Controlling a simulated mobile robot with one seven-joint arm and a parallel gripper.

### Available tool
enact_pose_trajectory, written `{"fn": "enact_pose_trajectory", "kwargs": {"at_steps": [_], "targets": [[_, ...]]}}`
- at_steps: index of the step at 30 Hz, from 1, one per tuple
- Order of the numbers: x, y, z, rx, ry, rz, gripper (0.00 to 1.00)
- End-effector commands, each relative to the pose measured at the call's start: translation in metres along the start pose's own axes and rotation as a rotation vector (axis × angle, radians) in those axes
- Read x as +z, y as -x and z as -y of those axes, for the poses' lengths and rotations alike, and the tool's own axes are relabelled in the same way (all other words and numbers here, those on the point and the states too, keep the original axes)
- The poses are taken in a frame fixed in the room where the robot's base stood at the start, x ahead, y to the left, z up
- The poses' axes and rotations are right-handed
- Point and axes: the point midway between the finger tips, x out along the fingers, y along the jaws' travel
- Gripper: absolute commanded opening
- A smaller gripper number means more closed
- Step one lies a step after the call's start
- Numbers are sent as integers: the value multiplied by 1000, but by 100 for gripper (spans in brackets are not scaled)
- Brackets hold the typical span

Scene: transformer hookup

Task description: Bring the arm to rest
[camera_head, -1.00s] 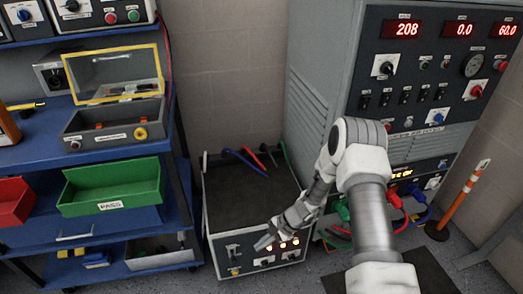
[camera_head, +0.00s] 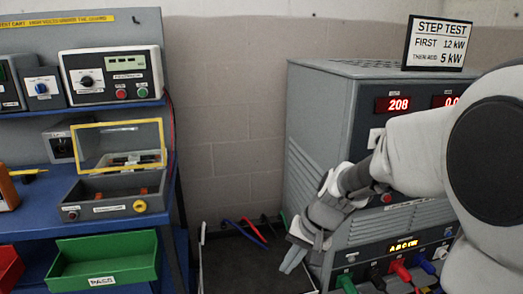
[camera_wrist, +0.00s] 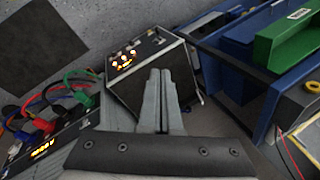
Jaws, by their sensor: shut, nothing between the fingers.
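My arm reaches in from the right edge of the head view, in front of the grey load cabinet (camera_head: 330,120). My gripper (camera_head: 293,258) hangs tilted down and left in front of the cabinet's lower left edge. Its fingers are together with nothing between them. In the wrist view my gripper (camera_wrist: 164,100) points at the low dark-topped box (camera_wrist: 150,75) with lit buttons, with a gap I cannot measure. My arm hides part of the cabinet's front panel.
A blue shelf (camera_head: 120,222) at left holds a yellow-framed open case (camera_head: 112,205), a green PASS bin (camera_head: 105,262) and a meter unit (camera_head: 110,75). Coloured plugs (camera_head: 400,270) sit low on the cabinet. A STEP TEST sign (camera_head: 437,43) stands on top. The wall space between is clear.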

Motion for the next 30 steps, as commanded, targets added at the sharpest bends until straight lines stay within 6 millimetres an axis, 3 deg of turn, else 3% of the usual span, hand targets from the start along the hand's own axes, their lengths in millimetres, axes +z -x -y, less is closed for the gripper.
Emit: {"fn": "enact_pose_trajectory", "kwargs": {"at_steps": [3,12,18,27,30], "targets": [[17,34,-4,30,68,-57,0],[65,100,-25,125,215,-188,0],[98,131,-45,191,293,-280,0],[135,158,-75,278,370,-395,0],[133,186,-64,280,369,-388,0]]}}
